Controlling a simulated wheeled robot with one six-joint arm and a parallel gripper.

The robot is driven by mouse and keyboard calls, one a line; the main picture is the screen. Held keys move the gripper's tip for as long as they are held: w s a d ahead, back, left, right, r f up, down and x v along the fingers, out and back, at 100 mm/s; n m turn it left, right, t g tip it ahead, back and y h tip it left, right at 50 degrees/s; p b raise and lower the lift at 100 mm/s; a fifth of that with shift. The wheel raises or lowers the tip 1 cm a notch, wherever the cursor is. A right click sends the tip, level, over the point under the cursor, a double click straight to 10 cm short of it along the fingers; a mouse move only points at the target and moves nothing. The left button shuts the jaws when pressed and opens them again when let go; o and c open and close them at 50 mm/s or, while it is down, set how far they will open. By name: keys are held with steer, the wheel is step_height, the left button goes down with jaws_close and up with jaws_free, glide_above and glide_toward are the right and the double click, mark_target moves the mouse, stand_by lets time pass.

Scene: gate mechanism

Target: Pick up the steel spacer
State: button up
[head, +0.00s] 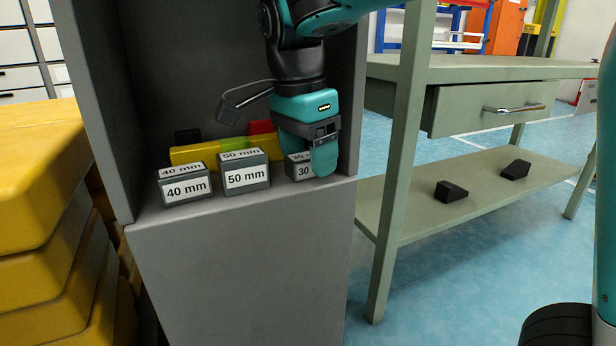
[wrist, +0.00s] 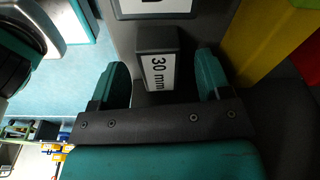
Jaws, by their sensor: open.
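Three grey spacer blocks with white labels stand in a row on the grey cabinet shelf: the 40 mm block (head: 185,186), the 50 mm block (head: 243,172) and the 30 mm block (head: 293,171). My gripper (head: 308,160) points down at the 30 mm block and partly hides it in the head view. In the wrist view my gripper (wrist: 162,68) is open, with its teal fingers on either side of the 30 mm block (wrist: 157,60). Gaps show between the block and both fingers. A white label edge shows at the top of the wrist view.
A yellow bar (head: 194,154) lies behind the blocks, with a green piece and a red piece (head: 262,127) near it. The grey cabinet (head: 245,262) has side walls around the shelf. A green workbench (head: 470,190) stands to the right, stacked yellow containers (head: 40,180) to the left.

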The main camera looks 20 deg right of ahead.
steer(key=shift+r, duration=0.1)
jaws_close()
